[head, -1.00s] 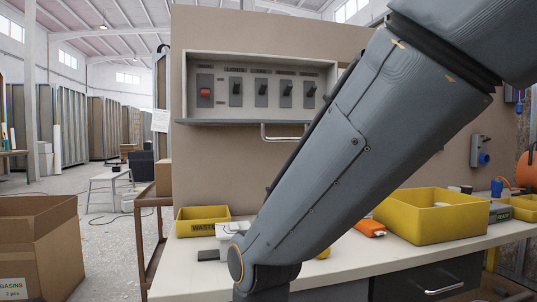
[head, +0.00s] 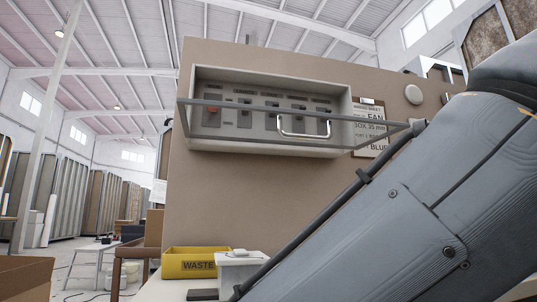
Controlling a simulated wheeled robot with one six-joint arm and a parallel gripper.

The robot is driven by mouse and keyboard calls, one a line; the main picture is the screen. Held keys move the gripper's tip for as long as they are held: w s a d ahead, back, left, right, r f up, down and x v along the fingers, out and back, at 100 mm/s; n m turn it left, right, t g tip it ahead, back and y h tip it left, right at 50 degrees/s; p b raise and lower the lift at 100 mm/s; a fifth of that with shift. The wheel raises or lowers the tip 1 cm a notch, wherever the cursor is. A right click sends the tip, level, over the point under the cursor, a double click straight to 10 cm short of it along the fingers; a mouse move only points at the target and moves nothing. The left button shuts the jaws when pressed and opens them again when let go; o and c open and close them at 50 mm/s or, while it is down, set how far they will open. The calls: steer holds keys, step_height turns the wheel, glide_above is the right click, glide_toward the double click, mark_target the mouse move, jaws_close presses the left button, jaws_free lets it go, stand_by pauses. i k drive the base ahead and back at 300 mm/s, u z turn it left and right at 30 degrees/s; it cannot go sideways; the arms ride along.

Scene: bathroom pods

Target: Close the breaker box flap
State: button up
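The breaker box (head: 340,105) is fixed on the brown panel and holds a row of switches, one of them red. Its flap (head: 235,106) stands open, sticking out from the box's lower edge toward me. The flap's long grey front edge crosses in front of the switches. A pale bar handle (head: 303,134) is on that edge. The flap's right end reaches close to my arm in the picture; I cannot tell whether they touch. My gripper is out of view; only my grey arm shows at the right.
A yellow WASTE bin (head: 190,263) and a small white box (head: 240,267) sit on the bench below. A notice (head: 371,118) and a round white fitting (head: 414,94) are on the panel right of the box.

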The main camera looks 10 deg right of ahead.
mark_target(181, 102)
steer(key=k, duration=0.5)
steer(key=z, duration=2.8)
steer(key=k, duration=0.75)
steer(key=u, duration=2.2)
